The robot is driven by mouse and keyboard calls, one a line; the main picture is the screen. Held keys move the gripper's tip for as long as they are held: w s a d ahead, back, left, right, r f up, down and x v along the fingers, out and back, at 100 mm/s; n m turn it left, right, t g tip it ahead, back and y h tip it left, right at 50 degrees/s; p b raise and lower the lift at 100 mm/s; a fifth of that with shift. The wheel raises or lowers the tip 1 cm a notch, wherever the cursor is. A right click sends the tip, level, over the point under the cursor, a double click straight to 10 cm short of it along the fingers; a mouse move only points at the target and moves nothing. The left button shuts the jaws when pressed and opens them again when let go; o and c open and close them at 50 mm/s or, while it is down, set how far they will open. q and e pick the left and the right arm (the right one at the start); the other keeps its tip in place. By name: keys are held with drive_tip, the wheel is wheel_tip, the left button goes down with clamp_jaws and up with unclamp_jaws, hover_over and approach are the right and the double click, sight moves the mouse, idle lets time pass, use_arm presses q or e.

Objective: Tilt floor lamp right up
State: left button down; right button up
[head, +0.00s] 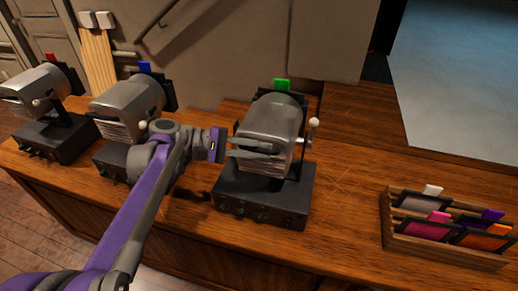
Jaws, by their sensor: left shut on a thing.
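The right floor lamp (272,118) is a grey rounded lamp head with a green tab (281,85) at its top. It sits on a black box base (262,200) with knobs on its front. A pale round knob (313,124) shows at its right side. My left gripper (272,150) reaches in from the left, its fingers at the lower front of this lamp head and shut on it. The fingers hide part of the head's lower front, so the exact place of contact is unclear. My right gripper is not in view.
Two similar lamps stand to the left, one with a blue tab (128,100) and one with a red tab (35,92). My left arm passes in front of the middle one. A wooden rack (440,252) of coloured filters stands at the right. The desk between is clear.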

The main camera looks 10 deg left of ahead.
use_arm(q)
drive_tip(key=shift+s+f, duration=0.15)
drive_tip(key=shift+f, duration=0.1)
wheel_tip(320, 180, down, 10)
drive_tip(key=m+t+h+b, duration=0.1)
drive_tip(key=m+h+b, duration=0.1)
drive_tip(key=m+b, duration=0.4)
drive_tip(key=shift+s+t+b, duration=0.2)
drive_tip(key=shift+t+b, duration=0.1)
drive_tip(key=shift+b, duration=0.2)
idle(0.4)
drive_tip(key=shift+f, duration=0.15)
idle(0.5)
drive_tip(key=c, duration=1.1)
unclamp_jaws()
drive_tip(key=shift+w, duration=0.1)
